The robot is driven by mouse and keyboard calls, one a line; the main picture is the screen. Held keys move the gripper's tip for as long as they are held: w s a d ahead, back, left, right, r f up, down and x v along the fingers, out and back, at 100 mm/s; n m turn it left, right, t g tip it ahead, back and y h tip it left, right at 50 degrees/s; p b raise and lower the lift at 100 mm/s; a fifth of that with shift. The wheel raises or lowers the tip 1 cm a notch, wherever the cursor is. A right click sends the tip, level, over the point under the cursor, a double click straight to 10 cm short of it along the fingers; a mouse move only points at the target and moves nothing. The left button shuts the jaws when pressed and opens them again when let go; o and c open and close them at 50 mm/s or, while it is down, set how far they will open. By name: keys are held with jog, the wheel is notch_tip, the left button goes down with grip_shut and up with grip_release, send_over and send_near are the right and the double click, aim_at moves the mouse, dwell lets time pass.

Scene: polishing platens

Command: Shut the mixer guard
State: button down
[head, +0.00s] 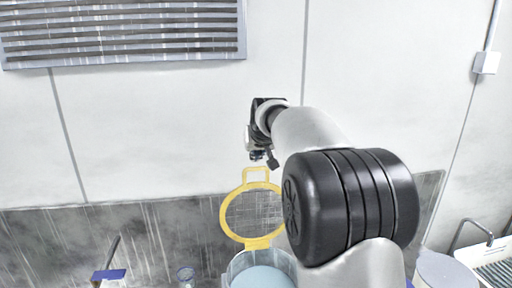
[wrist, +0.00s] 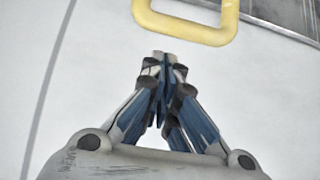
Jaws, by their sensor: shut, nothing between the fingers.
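The mixer guard (head: 230,229) is a yellow ring with mesh inside and a yellow loop handle on top. It stands raised, roughly upright, at the rim of a clear bowl (head: 236,264) with pale blue contents. My gripper (head: 262,158) is above the guard's handle in the head view, its fingers pointing down. In the wrist view my gripper (wrist: 165,58) is shut and empty, its tips just below the yellow handle loop (wrist: 190,30) in the picture. My arm hides the guard's right edge and part of the bowl.
A grey splashback (head: 180,222) runs behind the bowl, under a white wall with a vent (head: 125,30). A small glass (head: 186,275) and a blue-handled tap-like item (head: 108,274) stand left. A white round lid or container (head: 444,270) and a rack (head: 488,258) are at right.

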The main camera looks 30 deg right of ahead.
jog(key=s, duration=0.1)
jog(key=s+a, duration=0.1)
jog(key=s, duration=0.1)
jog(key=shift+f, duration=0.15)
jog(key=shift+s+b, duration=0.1)
jog(key=shift+b, duration=0.3)
